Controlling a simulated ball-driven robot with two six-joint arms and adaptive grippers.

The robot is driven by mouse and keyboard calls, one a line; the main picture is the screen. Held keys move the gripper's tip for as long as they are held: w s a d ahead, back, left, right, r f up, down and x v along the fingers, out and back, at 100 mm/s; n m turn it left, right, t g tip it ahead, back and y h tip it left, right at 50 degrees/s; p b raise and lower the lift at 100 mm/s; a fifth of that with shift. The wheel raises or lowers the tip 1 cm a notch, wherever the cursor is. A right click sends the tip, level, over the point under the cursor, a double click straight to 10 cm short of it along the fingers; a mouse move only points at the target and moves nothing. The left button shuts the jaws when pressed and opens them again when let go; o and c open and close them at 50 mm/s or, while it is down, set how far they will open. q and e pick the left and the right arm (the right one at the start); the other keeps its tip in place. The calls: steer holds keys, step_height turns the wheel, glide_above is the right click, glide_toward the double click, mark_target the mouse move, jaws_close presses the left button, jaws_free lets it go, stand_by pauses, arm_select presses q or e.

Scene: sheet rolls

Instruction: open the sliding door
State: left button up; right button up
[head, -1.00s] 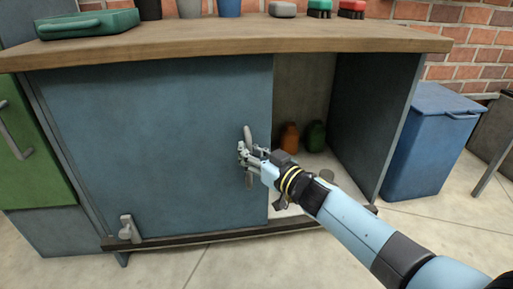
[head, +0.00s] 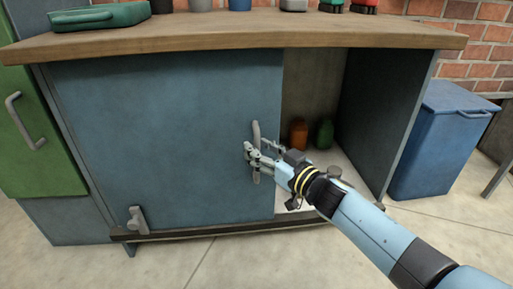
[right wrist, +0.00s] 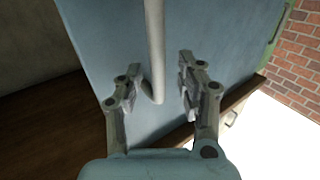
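The blue sliding door (head: 165,140) covers the left part of the cabinet front, and the bay to its right stands open. Its grey upright bar handle (head: 257,131) is near the door's right edge. My right gripper (head: 252,156) is at the handle's middle, with a finger on each side in the head view. In the right wrist view, the handle (right wrist: 155,45) runs between the two spread fingers of the right gripper (right wrist: 158,82), with gaps visible on both sides. My left gripper is not in view.
A grey block (head: 137,219) sits at the lower left by the bottom rail. An orange bottle (head: 298,134) and a green bottle (head: 324,134) stand in the open bay. A blue bin (head: 437,145) stands right of the cabinet. The wooden worktop (head: 240,36) overhangs the door.

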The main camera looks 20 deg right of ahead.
steer(key=v, duration=1)
steer(key=shift+s, duration=0.3)
steer(key=shift+d, duration=0.1)
steer(key=s+d+f+m+g+h, duration=0.3)
steer(key=s+f+h, duration=0.15)
steer(key=s, duration=0.35)
steer(key=s+d+f+m+g+h, duration=0.35)
steer(key=s+f, duration=0.25)
steer(key=s, duration=0.3)
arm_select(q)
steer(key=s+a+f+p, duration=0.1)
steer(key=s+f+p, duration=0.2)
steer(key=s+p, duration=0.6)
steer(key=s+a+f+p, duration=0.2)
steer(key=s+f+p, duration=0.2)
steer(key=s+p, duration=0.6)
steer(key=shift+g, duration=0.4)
arm_select(e)
steer(key=s+f+n+g, duration=0.1)
steer(key=s+f+g, duration=0.2)
steer(key=s, duration=0.8)
steer(key=s+f+n+g, duration=0.1)
steer(key=s+f+g, duration=0.2)
steer(key=s, duration=0.8)
steer(key=s+f+n+g, duration=0.1)
steer(key=s+f+g, duration=0.3)
steer(key=s, duration=0.7)
steer(key=shift+s+f+y, duration=0.2)
steer(key=shift+s+y, duration=0.15)
steer(key=shift+y, duration=0.05)
